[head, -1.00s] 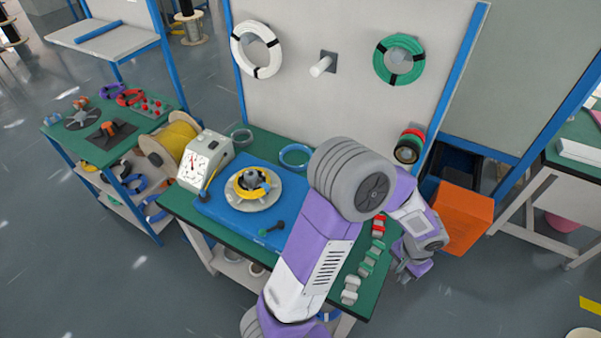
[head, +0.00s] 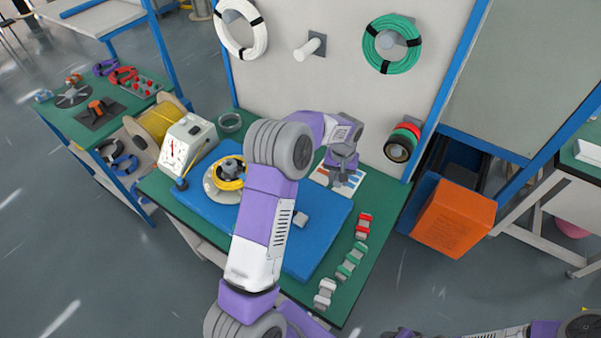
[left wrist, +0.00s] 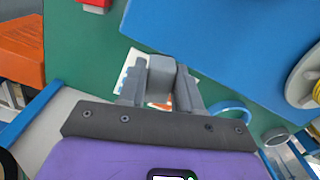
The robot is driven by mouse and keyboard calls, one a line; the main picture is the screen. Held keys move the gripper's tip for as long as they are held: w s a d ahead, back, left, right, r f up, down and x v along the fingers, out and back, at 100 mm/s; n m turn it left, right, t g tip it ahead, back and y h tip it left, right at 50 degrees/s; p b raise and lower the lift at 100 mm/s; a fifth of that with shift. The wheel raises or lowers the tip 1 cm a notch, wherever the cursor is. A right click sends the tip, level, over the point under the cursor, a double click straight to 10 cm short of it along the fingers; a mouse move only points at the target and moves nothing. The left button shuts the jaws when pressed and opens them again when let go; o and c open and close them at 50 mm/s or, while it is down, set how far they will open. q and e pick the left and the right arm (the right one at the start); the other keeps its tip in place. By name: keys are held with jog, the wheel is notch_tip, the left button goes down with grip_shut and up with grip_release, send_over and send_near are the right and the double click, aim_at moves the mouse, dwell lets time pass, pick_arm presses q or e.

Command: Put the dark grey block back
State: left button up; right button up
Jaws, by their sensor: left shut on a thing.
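My left gripper (head: 341,180) is over the back right of the green table, above a printed card. The left wrist view shows the left gripper (left wrist: 160,92) shut on the dark grey block (left wrist: 161,76), which sits between its two fingers. In the head view the block is too small and hidden to make out clearly. The card (left wrist: 130,67) shows partly behind the block and fingers; whether the block touches it I cannot tell. My right arm shows only at the bottom right edge of the head view, and its finger state is unclear.
A blue mat (head: 315,245) covers the middle of the table, with a small grey piece (head: 300,219) on it. A yellow coil (head: 229,174) and a gauge box (head: 186,143) stand left. Red, green and grey pieces line the right side. An orange bin (head: 453,218) stands beyond the right edge.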

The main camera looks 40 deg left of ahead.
pick_arm(q)
jog(key=w+a+f+n+b, duration=0.1)
jog(key=w+a+n+b, duration=0.15)
jog(key=a, duration=0.65)
jog(key=w+a+f+n+b, duration=0.1)
jog(key=w+a+n, duration=0.15)
jog(key=a, duration=0.65)
jog(key=f, duration=0.3)
jog(key=f+b, duration=0.1)
jog(key=f, duration=0.6)
jog(key=shift+s, duration=0.3)
jog(key=shift+b, duration=0.3)
jog(key=shift+f, duration=0.15)
jog(key=o, duration=0.9)
jog(key=shift+o, duration=0.3)
